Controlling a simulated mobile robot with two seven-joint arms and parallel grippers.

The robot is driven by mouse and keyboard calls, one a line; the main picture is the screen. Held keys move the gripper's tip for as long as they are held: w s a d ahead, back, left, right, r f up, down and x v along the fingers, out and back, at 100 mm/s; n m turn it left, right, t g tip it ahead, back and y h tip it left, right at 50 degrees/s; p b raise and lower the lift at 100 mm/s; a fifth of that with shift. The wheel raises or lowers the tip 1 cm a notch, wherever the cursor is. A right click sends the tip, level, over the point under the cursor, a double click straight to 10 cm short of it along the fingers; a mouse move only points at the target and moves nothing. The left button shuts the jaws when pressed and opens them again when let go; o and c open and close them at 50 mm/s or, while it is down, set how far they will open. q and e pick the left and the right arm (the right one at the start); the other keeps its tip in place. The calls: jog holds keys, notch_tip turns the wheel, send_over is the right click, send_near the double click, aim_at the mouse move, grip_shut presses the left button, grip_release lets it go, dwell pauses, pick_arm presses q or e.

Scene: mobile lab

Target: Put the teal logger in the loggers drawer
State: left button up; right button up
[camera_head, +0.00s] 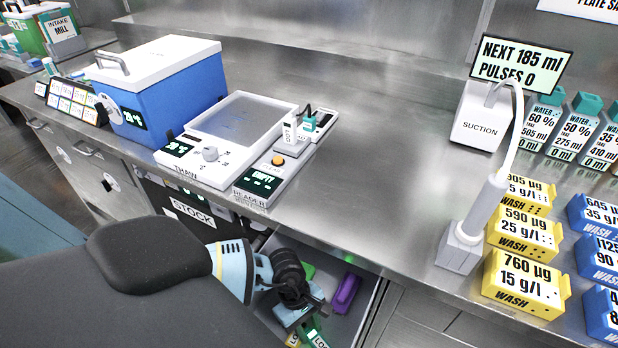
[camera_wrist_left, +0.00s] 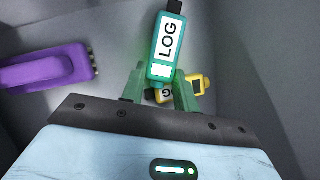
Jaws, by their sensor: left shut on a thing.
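The teal logger, with a white LOG label and a black end, shows in the left wrist view (camera_wrist_left: 165,48) and partly at the bottom edge of the head view (camera_head: 318,339). My left gripper (camera_wrist_left: 160,92) is shut on it, with a finger on each side of its lower end. The gripper, also in the head view (camera_head: 308,318), is down over the open drawer (camera_head: 362,316). A yellow logger (camera_wrist_left: 196,85) lies beneath the teal one, partly hidden. I cannot tell whether they touch. No drawer name is readable. My right gripper is not in view.
A purple item (camera_head: 346,293) lies in the drawer, clear of my gripper. A green item (camera_head: 308,271) lies near the drawer's back, partly hidden by my arm. The counter edge (camera_head: 400,270) overhangs behind. The reader (camera_head: 265,182) and thaw plate (camera_head: 215,150) stand above.

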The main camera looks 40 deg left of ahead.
pick_arm(q)
jog(key=shift+f+b, duration=0.3)
jog(key=shift+f, duration=0.15)
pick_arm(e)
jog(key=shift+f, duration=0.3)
pick_arm(q)
jog(key=o, duration=1)
jog(key=shift+c, duration=0.2)
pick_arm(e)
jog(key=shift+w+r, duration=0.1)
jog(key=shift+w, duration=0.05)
pick_arm(q)
jog(key=shift+r, duration=0.1)
jog(key=shift+r+p, duration=0.4)
jog(key=shift+r, duration=0.05)
jog(key=v, duration=1.2)
jog(key=shift+p, duration=0.45)
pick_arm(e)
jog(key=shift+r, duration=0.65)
pick_arm(q)
jog(key=shift+d+r, duration=0.1)
jog(key=shift+r, duration=0.1)
